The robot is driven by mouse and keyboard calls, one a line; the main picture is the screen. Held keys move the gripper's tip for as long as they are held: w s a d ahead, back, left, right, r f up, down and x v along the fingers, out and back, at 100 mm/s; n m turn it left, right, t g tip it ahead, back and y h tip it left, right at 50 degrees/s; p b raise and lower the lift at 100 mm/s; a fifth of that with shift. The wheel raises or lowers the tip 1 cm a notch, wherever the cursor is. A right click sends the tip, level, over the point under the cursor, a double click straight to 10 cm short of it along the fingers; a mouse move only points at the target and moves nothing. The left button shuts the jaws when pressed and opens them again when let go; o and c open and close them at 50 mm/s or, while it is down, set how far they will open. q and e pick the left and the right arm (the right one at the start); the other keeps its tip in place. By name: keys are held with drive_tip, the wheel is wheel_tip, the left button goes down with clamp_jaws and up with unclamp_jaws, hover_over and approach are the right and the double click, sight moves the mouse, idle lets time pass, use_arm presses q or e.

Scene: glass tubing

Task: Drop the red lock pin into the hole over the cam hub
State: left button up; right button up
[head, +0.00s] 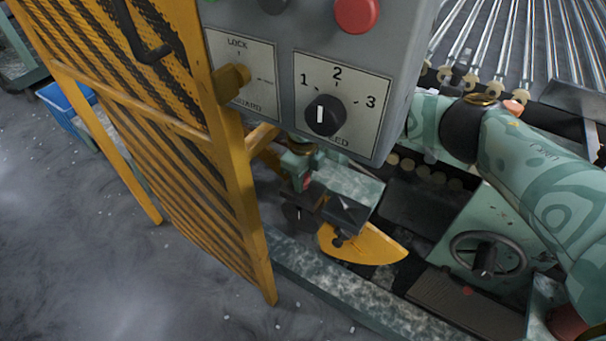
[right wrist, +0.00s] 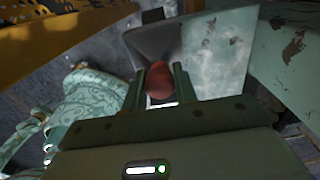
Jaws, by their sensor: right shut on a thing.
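The red lock pin (right wrist: 160,79) sits between the two fingers of my right gripper (right wrist: 160,86) in the right wrist view. In the head view a bit of red pin (head: 307,182) shows at my right gripper (head: 302,178), below the control box. The yellow cam (head: 368,246) lies low in the machine, with its dark hub (head: 339,239) at its left end. I cannot make out the hole or whether the pin touches anything. My left gripper is not in view.
The grey control box (head: 338,50) with a dial (head: 325,114) hangs close above the gripper. A yellow mesh guard door (head: 170,120) stands open at left. A handwheel (head: 487,256) and glass tubes (head: 500,40) are at right.

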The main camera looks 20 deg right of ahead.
drive_tip(key=shift+f, duration=0.25)
drive_tip(key=o, duration=1.1)
drive_tip(key=shift+c, duration=0.2)
use_arm(q)
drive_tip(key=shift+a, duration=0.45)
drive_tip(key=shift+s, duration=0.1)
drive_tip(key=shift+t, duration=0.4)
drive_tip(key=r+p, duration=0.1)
drive_tip(key=p, duration=0.1)
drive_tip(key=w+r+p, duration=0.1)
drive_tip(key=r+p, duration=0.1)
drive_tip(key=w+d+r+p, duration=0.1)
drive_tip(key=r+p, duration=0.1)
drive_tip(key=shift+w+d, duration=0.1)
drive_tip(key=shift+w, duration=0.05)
use_arm(e)
wheel_tip(320, 180, up, 16)
drive_tip(key=shift+r, duration=0.2)
drive_tip(key=shift+d, duration=0.1)
